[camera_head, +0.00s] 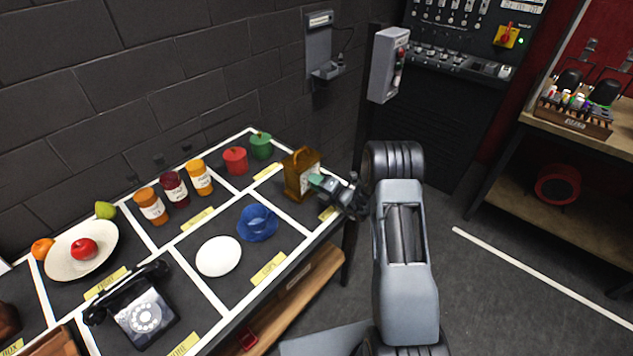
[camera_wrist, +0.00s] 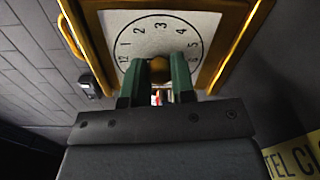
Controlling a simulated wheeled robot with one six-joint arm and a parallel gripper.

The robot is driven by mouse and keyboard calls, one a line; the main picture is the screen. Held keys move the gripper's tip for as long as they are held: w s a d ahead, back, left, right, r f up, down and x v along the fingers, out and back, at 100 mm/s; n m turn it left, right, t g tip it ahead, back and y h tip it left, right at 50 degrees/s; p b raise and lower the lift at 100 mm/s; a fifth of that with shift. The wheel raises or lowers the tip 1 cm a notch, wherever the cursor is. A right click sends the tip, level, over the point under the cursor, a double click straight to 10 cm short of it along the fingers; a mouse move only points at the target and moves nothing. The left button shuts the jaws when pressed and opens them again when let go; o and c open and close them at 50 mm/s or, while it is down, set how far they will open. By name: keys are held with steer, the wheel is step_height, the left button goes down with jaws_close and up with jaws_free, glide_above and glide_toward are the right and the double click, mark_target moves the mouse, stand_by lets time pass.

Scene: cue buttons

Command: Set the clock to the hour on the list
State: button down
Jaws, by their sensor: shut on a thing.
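The clock (camera_head: 296,176) is a wooden-cased clock with a top handle at the right end of the table. In the wrist view its pale face (camera_wrist: 159,30) shows with 3 at the top, 12 at left and 6 at right. My gripper (camera_head: 316,181) is at the clock's front. In the wrist view the green fingers of my gripper (camera_wrist: 158,80) are on either side of a round brown knob (camera_wrist: 160,68) at the middle of the face, shut on it. The fingers hide the lower face. I cannot see any clock hand. No readable list is in view.
A telephone (camera_head: 145,312) is at the near left. Floor at the right is clear.

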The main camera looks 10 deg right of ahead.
steer(key=m+p, duration=0.1)
steer(key=m, duration=0.5)
steer(key=shift+y, duration=0.3)
steer(key=shift+m, duration=0.3)
steer(key=c, duration=1)
jaws_free()
steer(key=shift+o, duration=0.2)
steer(key=shift+d, duration=0.1)
steer(key=b+v, duration=0.1)
steer(key=v, duration=1.2)
steer(key=shift+s+b, duration=0.3)
steer(key=shift+s, duration=0.05)
steer(key=shift+d, duration=0.2)
